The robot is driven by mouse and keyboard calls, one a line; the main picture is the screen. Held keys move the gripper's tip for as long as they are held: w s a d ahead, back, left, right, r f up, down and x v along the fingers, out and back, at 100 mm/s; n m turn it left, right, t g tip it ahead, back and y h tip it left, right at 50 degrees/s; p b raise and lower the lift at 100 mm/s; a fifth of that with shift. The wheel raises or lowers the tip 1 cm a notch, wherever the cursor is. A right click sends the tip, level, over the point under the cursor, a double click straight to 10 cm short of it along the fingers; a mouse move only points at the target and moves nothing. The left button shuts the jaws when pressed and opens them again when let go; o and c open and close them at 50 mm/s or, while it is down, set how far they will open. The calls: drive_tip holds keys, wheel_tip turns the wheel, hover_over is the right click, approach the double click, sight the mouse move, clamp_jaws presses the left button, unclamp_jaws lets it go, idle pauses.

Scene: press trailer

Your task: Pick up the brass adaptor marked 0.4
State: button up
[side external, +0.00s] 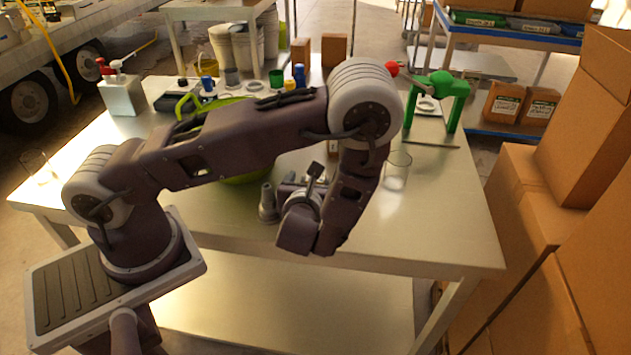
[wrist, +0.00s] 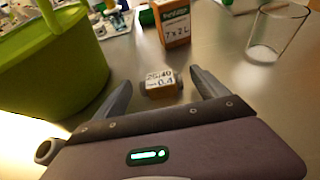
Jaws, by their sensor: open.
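The brass adaptor (wrist: 161,84) bears a pale label that reads 0.4 on its lower line. In the wrist view it lies on the metal table just ahead of my gripper (wrist: 162,78), in line with the gap between the fingertips. My gripper is open, with one finger on each side of that gap and nothing visibly clamped. In the side view my gripper (side external: 304,180) is low over the table's middle, and I cannot make out the adaptor there. A grey hollow fitting (side external: 267,204) stands left of my gripper; its round mouth also shows in the wrist view (wrist: 46,151).
A green bucket (wrist: 45,65) stands close on the left. A small orange box (wrist: 173,24) stands beyond the adaptor, and a clear glass (wrist: 277,38) is at the right. A green press (side external: 440,90) stands at the far right. The table's front right (side external: 430,235) is clear.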

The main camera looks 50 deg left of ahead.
drive_tip(key=shift+w+a+f, duration=0.1)
drive_tip(key=shift+w+a, duration=0.05)
drive_tip(key=c, duration=1.6)
